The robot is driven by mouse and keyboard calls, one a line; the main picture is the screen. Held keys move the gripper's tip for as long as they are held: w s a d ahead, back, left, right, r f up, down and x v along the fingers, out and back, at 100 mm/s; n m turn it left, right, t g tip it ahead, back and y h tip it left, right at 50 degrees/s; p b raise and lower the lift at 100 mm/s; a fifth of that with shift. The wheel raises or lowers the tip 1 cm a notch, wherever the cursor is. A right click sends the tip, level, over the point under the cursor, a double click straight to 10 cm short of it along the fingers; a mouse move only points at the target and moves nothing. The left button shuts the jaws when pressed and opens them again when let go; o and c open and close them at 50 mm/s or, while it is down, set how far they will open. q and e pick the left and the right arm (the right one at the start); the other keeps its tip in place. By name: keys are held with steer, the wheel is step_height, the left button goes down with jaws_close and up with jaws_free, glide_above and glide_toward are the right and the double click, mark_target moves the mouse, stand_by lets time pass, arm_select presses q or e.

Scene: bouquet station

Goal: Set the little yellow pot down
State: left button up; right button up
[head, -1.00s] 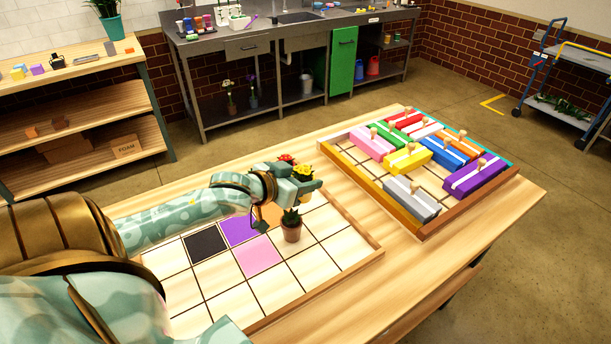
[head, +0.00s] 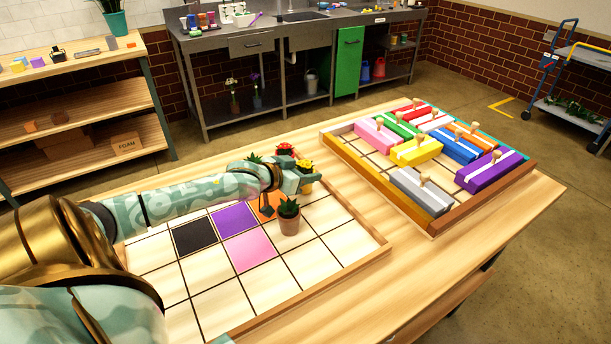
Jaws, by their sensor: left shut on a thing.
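The little yellow pot (head: 307,187) with yellow flowers on top is at the far side of the gridded tray (head: 335,275). My left gripper (head: 298,182) is shut on it, and the fingers hide part of the pot. I cannot tell whether its base touches the tray. A brown pot with a spiky green plant (head: 289,222) stands upright on the tray, just in front of the gripper. A red flower (head: 284,149) and a green plant (head: 254,158) show behind my left arm, their pots mostly hidden. My right gripper is out of view.
The tray has black (head: 194,237), purple (head: 234,217), pink (head: 250,250) and orange (head: 267,206) squares; its front and right cells are bare. A second tray (head: 391,196) at right holds several coloured blocks with knobs. Bare table lies between the trays.

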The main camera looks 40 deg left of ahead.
arm_select(q)
steer(key=shift+f, duration=0.1)
steer(key=shift+f, duration=0.1)
steer(key=o, duration=1.2)
steer(key=shift+s+r+p, duration=0.2)
steer(key=shift+s+p, duration=0.1)
steer(key=p+v, duration=0.5)
steer(key=v, duration=0.6)
steer(key=shift+s, duration=0.2)
